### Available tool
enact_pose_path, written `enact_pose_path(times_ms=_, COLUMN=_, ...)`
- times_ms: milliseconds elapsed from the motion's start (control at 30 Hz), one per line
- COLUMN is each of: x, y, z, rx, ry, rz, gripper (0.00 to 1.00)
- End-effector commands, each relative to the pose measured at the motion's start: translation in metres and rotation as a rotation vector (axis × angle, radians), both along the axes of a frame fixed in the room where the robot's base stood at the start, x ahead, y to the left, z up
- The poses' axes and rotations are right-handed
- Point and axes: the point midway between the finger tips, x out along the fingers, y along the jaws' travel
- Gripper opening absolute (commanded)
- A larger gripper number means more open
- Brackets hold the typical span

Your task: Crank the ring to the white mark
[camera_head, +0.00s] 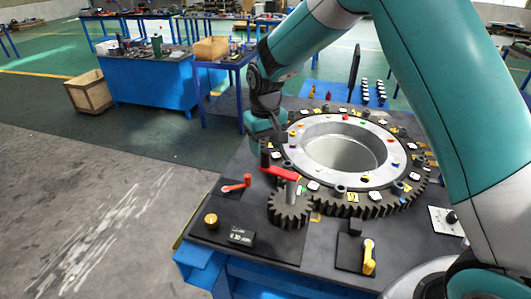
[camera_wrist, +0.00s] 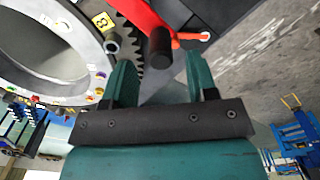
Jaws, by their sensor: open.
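The large dark toothed ring (camera_head: 375,208) lies flat on the table around a pale inner rim. Several white tags, one of them at the near side (camera_head: 314,186), and coloured tags sit on it; I cannot tell which is the white mark. A small pinion gear (camera_head: 289,210) meshes with its near-left edge. A red crank arm (camera_head: 279,174) tops the pinion, with an upright black handle (camera_head: 265,158) at its end. My gripper (camera_head: 264,136) is open just above the handle. In the wrist view the handle (camera_wrist: 160,45) appears between and beyond the open fingertips (camera_wrist: 158,60), apparently untouched.
A red lever (camera_head: 236,185), a yellow knob (camera_head: 211,220) and a small display (camera_head: 241,236) are left of the pinion. A yellow lever (camera_head: 369,257) stands at the front. A blue workbench (camera_head: 150,83) and wooden crate (camera_head: 88,94) stand behind on the left.

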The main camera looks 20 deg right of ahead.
Motion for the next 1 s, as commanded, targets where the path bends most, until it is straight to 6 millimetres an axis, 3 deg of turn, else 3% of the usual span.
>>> enact_pose_path(times_ms=100, x=-0.001, y=0.0, z=-0.02, rx=-0.001, ry=0.003, rz=0.0, gripper=0.53)
enact_pose_path(times_ms=300, x=0.0, y=0.0, z=-0.041, rx=0.0, ry=0.0, rz=0.0, gripper=0.53)
enact_pose_path(times_ms=633, x=0.0, y=0.0, z=-0.046, rx=0.0, ry=-0.001, rz=0.0, gripper=0.53)
enact_pose_path(times_ms=667, x=0.0, y=0.0, z=-0.046, rx=0.0, ry=-0.001, rz=0.0, gripper=0.5)
enact_pose_path(times_ms=867, x=0.0, y=0.0, z=-0.046, rx=0.0, ry=-0.001, rz=0.0, gripper=0.04)
enact_pose_path(times_ms=900, x=0.0, y=0.0, z=-0.045, rx=0.0, ry=-0.001, rz=0.0, gripper=0.0)
enact_pose_path(times_ms=1000, x=0.0, y=0.0, z=-0.045, rx=0.0, ry=-0.001, rz=0.0, gripper=0.0)
